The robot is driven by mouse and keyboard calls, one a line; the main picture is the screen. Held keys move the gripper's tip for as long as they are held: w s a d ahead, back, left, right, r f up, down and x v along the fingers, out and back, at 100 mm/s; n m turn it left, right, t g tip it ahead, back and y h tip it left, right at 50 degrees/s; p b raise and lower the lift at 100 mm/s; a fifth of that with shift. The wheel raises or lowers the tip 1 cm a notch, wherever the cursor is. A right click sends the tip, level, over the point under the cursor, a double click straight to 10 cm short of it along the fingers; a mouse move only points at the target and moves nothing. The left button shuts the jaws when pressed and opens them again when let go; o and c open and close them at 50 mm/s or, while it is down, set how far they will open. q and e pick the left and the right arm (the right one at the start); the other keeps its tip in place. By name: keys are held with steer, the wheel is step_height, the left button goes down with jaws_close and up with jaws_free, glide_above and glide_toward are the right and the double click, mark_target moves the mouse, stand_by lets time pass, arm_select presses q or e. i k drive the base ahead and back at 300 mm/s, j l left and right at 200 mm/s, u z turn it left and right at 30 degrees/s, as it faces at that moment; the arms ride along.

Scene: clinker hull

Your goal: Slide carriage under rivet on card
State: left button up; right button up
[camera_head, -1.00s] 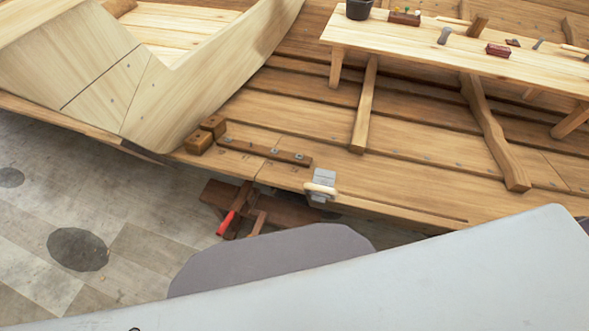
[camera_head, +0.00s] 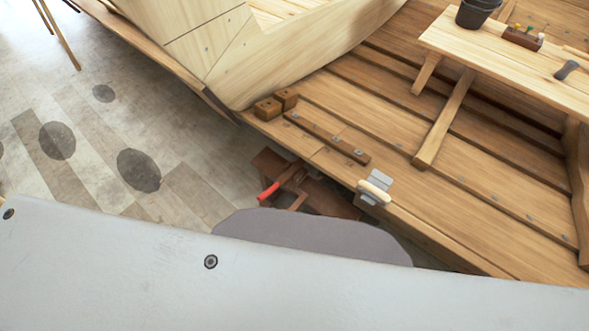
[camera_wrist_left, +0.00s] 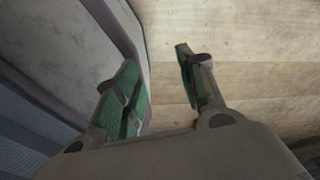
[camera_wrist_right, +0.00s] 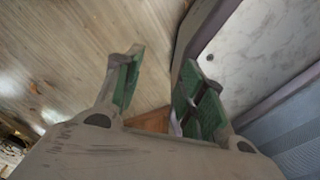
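A dark reddish-brown wooden assembly with a red handle (camera_head: 269,191) sits low beside the hull edge in the head view; it may be the carriage, and my body partly hides its surroundings. A grey metal piece with a pale rounded handle (camera_head: 374,190) sits on the plank edge to its right. I cannot make out a card. Small rivet heads dot the planks, but I cannot tell which one is meant. My left gripper (camera_wrist_left: 157,60) is open and empty in its wrist view. My right gripper (camera_wrist_right: 160,62) is open and empty in its wrist view. Neither gripper shows in the head view.
A bench (camera_head: 500,60) at upper right carries a black bucket (camera_head: 477,12) and tools. Open floor (camera_head: 85,125) with dark round patches is at left.

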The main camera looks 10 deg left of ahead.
mark_target(291, 186)
steer(key=k+l+u, duration=0.1)
steer(key=k+u, duration=0.15)
steer(key=k, duration=0.6)
